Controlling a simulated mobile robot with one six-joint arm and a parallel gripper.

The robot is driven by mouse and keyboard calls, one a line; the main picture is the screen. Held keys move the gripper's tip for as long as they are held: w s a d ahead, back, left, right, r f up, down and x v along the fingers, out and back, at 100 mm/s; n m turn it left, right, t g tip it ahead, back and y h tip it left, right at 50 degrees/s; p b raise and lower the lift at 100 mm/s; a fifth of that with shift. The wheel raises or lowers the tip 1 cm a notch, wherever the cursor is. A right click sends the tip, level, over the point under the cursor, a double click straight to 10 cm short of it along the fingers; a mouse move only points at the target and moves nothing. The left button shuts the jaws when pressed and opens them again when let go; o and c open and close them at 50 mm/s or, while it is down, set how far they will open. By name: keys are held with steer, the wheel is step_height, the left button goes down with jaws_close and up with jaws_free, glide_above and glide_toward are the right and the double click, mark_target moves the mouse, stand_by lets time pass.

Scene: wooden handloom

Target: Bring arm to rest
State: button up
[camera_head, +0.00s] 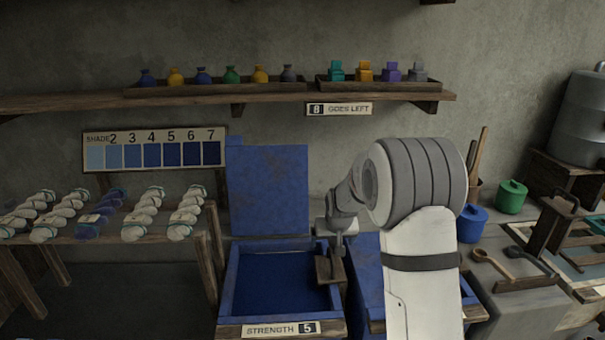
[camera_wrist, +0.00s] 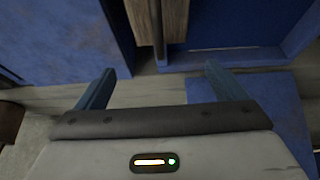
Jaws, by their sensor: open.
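My arm reaches up from the lower right in the head view, bent at a large grey ribbed joint. My gripper (camera_wrist: 159,70) shows in the wrist view with its two blue fingers wide apart and nothing gripped between them. A brown wooden piece (camera_wrist: 158,18) lies beyond the fingertips, apart from them. In the head view the wrist is over the right rim of the open blue vat (camera_head: 232,285), close above a small wooden piece (camera_head: 330,268). The fingers are too small to make out there.
The vat's raised blue lid (camera_head: 268,190) stands behind it, left of my arm. A rack of yarn skeins (camera_head: 143,214) is at the left. A wall shelf (camera_head: 60,103) holds small bottles. Blue (camera_head: 472,224) and green (camera_head: 511,197) pots and a bench with tools are at the right.

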steer(key=s+r, duration=0.8)
steer(key=s, duration=0.1)
steer(key=s+r+g+p, duration=0.1)
steer(key=s+r, duration=0.2)
steer(key=s, duration=1.1)
steer(key=s+r+g+p, duration=0.1)
steer(key=s+r, duration=0.3)
steer(key=s, duration=1)
steer(key=shift+s+d+p, duration=0.15)
steer(key=shift+d+p, duration=0.2)
steer(key=shift+d, duration=0.05)
